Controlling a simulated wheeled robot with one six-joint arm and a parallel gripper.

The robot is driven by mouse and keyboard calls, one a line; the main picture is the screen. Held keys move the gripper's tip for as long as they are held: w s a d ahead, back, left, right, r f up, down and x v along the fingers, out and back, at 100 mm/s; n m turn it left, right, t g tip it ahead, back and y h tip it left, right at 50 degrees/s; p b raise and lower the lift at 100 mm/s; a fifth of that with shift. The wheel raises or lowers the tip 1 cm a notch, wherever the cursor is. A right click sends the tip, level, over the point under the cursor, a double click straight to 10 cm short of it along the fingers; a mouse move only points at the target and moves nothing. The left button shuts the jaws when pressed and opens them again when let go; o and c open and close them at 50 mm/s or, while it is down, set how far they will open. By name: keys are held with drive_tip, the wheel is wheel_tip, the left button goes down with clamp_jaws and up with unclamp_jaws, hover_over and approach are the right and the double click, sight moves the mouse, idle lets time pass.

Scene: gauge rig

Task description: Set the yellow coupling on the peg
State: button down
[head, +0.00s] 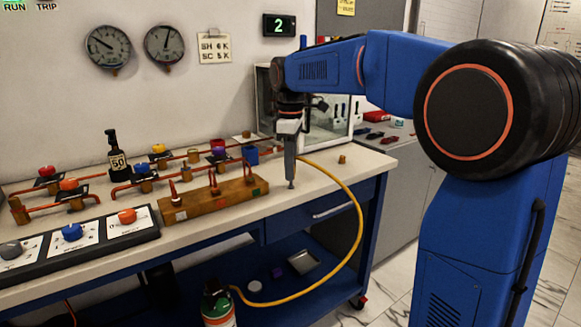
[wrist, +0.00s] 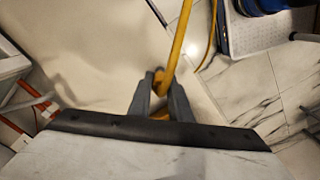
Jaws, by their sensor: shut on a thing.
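My gripper (head: 291,184) points straight down over the right part of the bench, to the right of the wooden block. In the wrist view its two grey fingers (wrist: 161,85) are shut on the yellow coupling (wrist: 160,76), at the end of a yellow hose (head: 355,215). The fingers hide much of the coupling. The wooden block (head: 200,206) carries several upright pegs; the right one (head: 248,172) is nearest my gripper. Small coloured marks are on the block's front. The coupling is apart from the pegs.
The hose loops over the bench's right edge to a gas cylinder (head: 218,305) below. Pipes with coloured valve knobs (head: 143,169) stand behind the block, and a control panel (head: 75,245) lies left. A small brass fitting (head: 342,158) stands right of my gripper. Bench around it is clear.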

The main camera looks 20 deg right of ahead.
drive_tip(key=shift+f, duration=1.2)
idle(0.4)
drive_tip(key=c, duration=1.2)
unclamp_jaws()
wheel_tip(320, 180, up, 17)
drive_tip(key=shift+r, duration=0.2)
drive_tip(key=shift+s, duration=0.1)
